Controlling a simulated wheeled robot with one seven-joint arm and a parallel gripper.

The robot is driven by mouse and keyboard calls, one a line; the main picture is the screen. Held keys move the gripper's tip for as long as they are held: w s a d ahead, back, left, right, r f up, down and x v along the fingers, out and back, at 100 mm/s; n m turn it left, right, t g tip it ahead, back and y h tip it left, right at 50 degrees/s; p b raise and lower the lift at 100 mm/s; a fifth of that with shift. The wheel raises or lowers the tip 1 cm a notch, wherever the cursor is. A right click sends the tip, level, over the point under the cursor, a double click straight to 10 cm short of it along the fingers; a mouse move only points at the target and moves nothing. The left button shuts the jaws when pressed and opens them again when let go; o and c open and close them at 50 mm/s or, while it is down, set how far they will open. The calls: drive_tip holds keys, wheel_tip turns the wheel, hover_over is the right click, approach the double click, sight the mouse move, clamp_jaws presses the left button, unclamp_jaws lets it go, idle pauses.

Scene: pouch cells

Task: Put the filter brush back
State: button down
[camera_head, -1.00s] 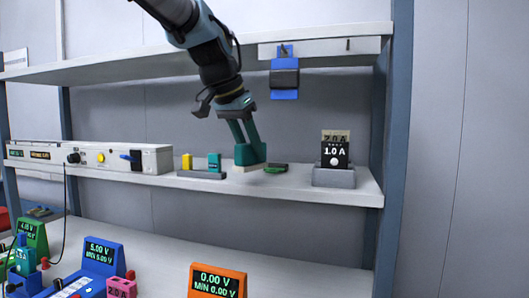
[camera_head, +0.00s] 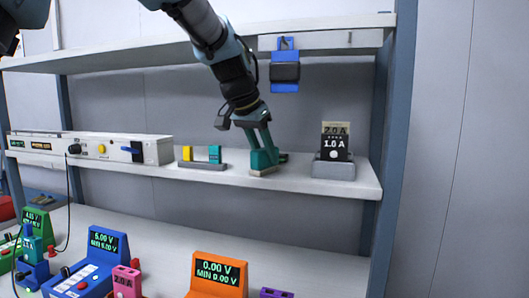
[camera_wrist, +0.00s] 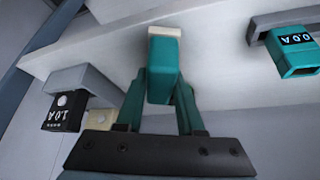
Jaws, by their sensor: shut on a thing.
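My gripper (camera_head: 262,150) is shut on the filter brush, which has a teal body and a pale bristle end (camera_head: 262,172). In the wrist view the brush's teal body (camera_wrist: 163,82) sits between my two teal fingers (camera_wrist: 158,105), with its pale end pointing away from the wrist. The brush is at the middle shelf (camera_head: 310,185), near its front edge; I cannot tell whether it touches the shelf. A white strip with a small bare hook (camera_head: 349,40) is at the upper shelf's right front. A blue and black item (camera_head: 285,72) hangs on a hook beside it.
A grey holder with 1.0 A and 2.0 A cards (camera_head: 334,160) stands right of my gripper. A holder with yellow and teal cells (camera_head: 203,162) stands left, beside a long white instrument (camera_head: 90,148). A small dark green item (camera_head: 283,157) is partly hidden behind my gripper.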

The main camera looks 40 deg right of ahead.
drive_tip(key=c, duration=0.5)
unclamp_jaws()
drive_tip(key=shift+f, duration=0.1)
drive_tip(key=shift+r, duration=0.3)
drive_tip(key=b+v, duration=0.1)
drive_tip(key=v, duration=1)
drive_tip(key=shift+a+r, duration=0.2)
drive_tip(key=shift+r, duration=0.1)
